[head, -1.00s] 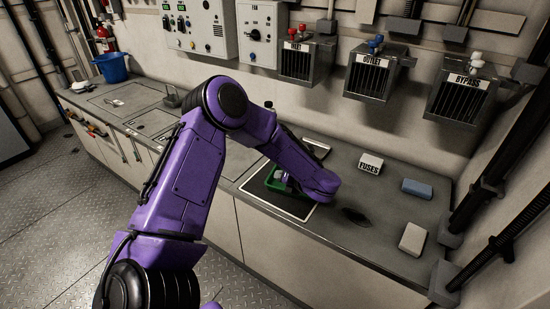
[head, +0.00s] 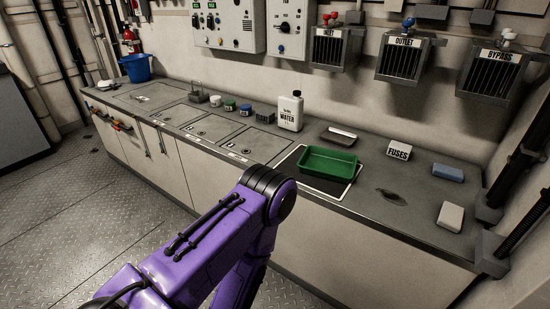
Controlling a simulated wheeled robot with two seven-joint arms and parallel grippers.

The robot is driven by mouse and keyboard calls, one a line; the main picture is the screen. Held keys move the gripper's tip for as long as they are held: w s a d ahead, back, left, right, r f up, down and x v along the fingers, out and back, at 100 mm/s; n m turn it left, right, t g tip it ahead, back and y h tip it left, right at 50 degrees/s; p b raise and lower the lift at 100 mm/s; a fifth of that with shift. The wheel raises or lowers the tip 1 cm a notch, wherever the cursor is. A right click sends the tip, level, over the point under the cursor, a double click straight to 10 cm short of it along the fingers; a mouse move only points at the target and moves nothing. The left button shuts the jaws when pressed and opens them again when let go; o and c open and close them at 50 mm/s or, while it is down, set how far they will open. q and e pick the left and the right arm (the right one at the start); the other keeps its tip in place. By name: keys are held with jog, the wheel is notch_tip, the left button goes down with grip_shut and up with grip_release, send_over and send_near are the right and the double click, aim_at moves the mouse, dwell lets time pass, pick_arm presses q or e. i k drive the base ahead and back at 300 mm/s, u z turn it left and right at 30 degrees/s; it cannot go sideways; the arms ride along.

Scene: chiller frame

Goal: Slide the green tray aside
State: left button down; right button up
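The green tray (head: 327,170) is an open rectangular tray on the counter in the head view. It sits on a black mat with a white border (head: 316,184), over the mat's right and back part, and looks empty. One purple arm of mine rises from the bottom of the view and bends down in front of the counter, well short of the tray. Neither gripper shows, so I cannot tell their state.
A white water jug (head: 290,112) stands left of the tray. A grey shallow dish (head: 338,136) lies behind it. The fuses box (head: 399,150), a blue block (head: 447,172) and a pale block (head: 450,215) are to the right. A dark flat patch (head: 391,196) lies between.

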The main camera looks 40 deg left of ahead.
aim_at(337, 166)
jog(key=u, duration=0.3)
jog(key=k, duration=0.75)
jog(key=u, duration=1.15)
jog(key=i, duration=1.1)
jog(key=z, duration=0.45)
jog(key=i, duration=0.8)
jog(key=z, duration=0.55)
